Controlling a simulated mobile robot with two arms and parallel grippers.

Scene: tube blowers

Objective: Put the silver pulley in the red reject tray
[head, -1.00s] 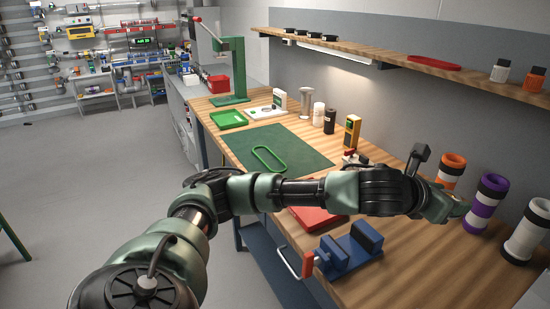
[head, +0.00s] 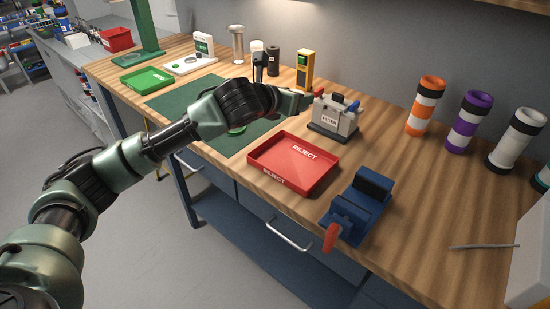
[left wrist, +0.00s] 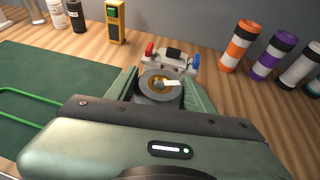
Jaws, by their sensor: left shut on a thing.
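My left gripper (head: 302,101) reaches in from the left, above the bench between the green mat and the filter block. In the left wrist view my left gripper (left wrist: 160,88) is shut on the silver pulley (left wrist: 150,82), a grey disc with a brass-coloured centre. The pulley is hidden or too small to make out in the head view. The red reject tray (head: 275,160) lies on the bench to the right of and nearer than the gripper, and looks empty. My right gripper is not in view.
A grey filter block (head: 334,117) with red and blue knobs stands behind the tray. A blue vise (head: 355,208) is to its right. The green mat (head: 178,101) is to the left. Orange (head: 425,105), purple and white tubes stand at the back right.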

